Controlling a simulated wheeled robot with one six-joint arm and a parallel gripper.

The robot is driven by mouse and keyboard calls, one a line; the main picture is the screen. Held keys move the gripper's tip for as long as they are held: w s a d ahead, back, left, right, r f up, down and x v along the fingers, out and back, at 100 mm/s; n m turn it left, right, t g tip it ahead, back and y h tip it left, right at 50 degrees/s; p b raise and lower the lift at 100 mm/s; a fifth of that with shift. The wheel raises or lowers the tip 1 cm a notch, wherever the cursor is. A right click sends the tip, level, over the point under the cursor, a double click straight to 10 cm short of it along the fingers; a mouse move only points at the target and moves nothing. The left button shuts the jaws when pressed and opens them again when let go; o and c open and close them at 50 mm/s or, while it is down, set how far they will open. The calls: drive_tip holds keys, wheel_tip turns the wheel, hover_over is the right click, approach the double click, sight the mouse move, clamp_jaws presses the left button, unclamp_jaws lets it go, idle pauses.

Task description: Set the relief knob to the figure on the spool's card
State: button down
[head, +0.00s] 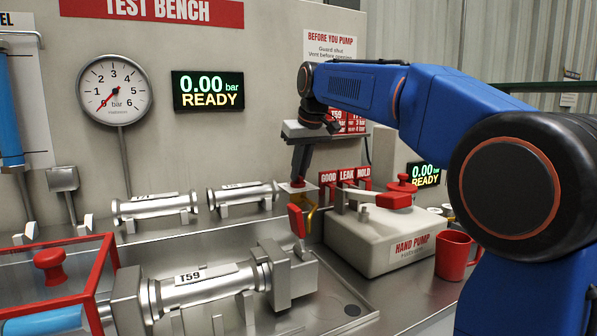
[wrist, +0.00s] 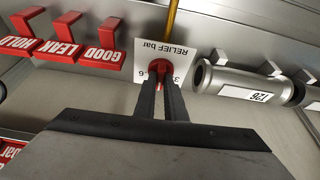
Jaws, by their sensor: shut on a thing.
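My gripper (wrist: 160,82) points down and is shut on the red relief knob (wrist: 159,68) in the wrist view. The knob sits on a white plate (wrist: 150,47) marked "RELIEF bar". My fingers cover part of its scale; a 6 and a 3 show beside them. In the head view my gripper (head: 299,180) is over the same white plate, left of the hand pump. A spool labelled T59 (head: 219,288) lies clamped on the bench at front. A red card (head: 356,122) on the back wall bears T59 and small figures, partly hidden by my arm.
The display (head: 208,90) reads 0.00 bar READY, and the gauge (head: 115,90) needle is near 0. Right of the plate are GOOD, LEAK and HOLD tags (head: 346,176), the hand pump (head: 385,240) and a red mug (head: 456,254). More spools (head: 155,207) lie behind T59.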

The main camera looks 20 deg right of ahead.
drive_tip(key=n, duration=0.2)
drive_tip(key=n+y, duration=0.2)
drive_tip(key=n, duration=0.1)
drive_tip(key=shift+w+d+n+g, duration=0.15)
drive_tip(key=shift+d+n+g, duration=0.15)
drive_tip(key=shift+g, duration=0.1)
drive_tip(key=n+g, duration=0.1)
drive_tip(key=n, duration=0.2)
drive_tip(key=n+y, duration=0.1)
drive_tip(key=n, duration=0.1)
drive_tip(key=shift+w+n+g, duration=0.1)
drive_tip(key=shift+n+g, duration=0.3)
drive_tip(key=c, duration=1.8)
unclamp_jaws()
drive_tip(key=v, duration=1.2)
drive_tip(key=shift+w+d+f, duration=0.1)
drive_tip(key=shift+d, duration=0.1)
